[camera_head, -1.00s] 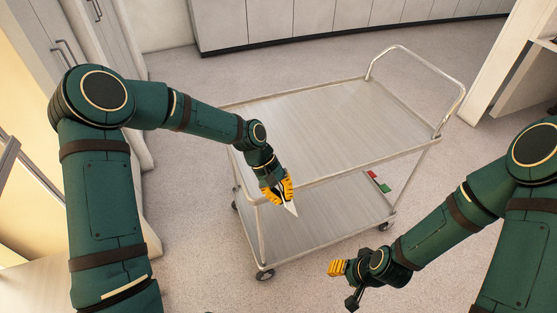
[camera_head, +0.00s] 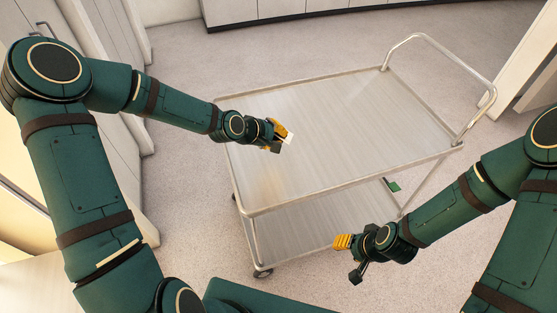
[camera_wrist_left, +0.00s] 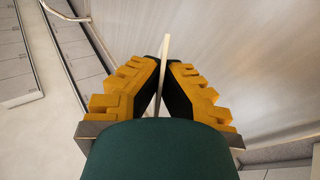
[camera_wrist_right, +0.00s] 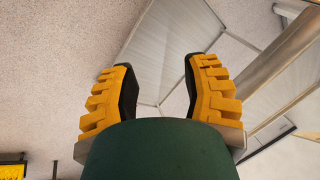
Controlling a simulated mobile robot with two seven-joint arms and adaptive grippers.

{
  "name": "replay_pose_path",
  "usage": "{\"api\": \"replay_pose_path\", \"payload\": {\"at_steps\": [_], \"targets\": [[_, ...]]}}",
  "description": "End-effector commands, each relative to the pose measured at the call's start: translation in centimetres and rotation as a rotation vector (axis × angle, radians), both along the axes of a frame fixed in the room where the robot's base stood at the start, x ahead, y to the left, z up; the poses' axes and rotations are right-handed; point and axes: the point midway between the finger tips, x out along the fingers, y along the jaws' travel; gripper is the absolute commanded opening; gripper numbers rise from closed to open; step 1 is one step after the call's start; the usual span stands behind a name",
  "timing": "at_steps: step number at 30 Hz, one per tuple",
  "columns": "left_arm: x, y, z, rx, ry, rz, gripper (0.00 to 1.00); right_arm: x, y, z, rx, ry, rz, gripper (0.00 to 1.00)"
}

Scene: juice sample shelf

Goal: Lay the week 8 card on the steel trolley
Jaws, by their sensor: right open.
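The steel trolley (camera_head: 350,120) stands in the middle of the head view, with a bare top shelf and a lower shelf. My left gripper (camera_head: 284,134) is over the left part of the top shelf. It is shut on a thin white card (camera_head: 289,138), seen edge-on between the fingers in the left wrist view (camera_wrist_left: 164,68). The card's print is not readable, so I cannot tell its week. The gap between card and shelf is hard to judge. My right gripper (camera_head: 347,252) is open and empty in front of the trolley; its spread fingers show in the right wrist view (camera_wrist_right: 160,85).
A tubular push handle (camera_head: 440,75) rises at the trolley's right end. The top shelf has a raised rim (camera_head: 350,184). A small green item (camera_head: 393,186) shows low by the trolley's right side. Cabinets (camera_head: 290,8) line the back wall.

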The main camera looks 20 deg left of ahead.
Motion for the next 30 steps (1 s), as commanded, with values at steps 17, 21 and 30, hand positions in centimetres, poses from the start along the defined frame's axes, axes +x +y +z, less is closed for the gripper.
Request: {"api": "replay_pose_path", "payload": {"at_steps": [17,21,30], "targets": [[0.0,0.0,-7.0,0.000,0.002,0.000,0.00,-1.7,0.3,-5.4,0.009,0.036,0.029,0.47],[0.0,0.0,-8.6,0.000,0.002,0.000,0.00,-1.7,0.3,-6.6,0.009,0.039,0.031,0.47],[0.0,0.0,-9.7,0.000,0.002,0.000,0.00,-1.7,0.3,-7.3,0.008,0.038,0.033,0.47]]}}
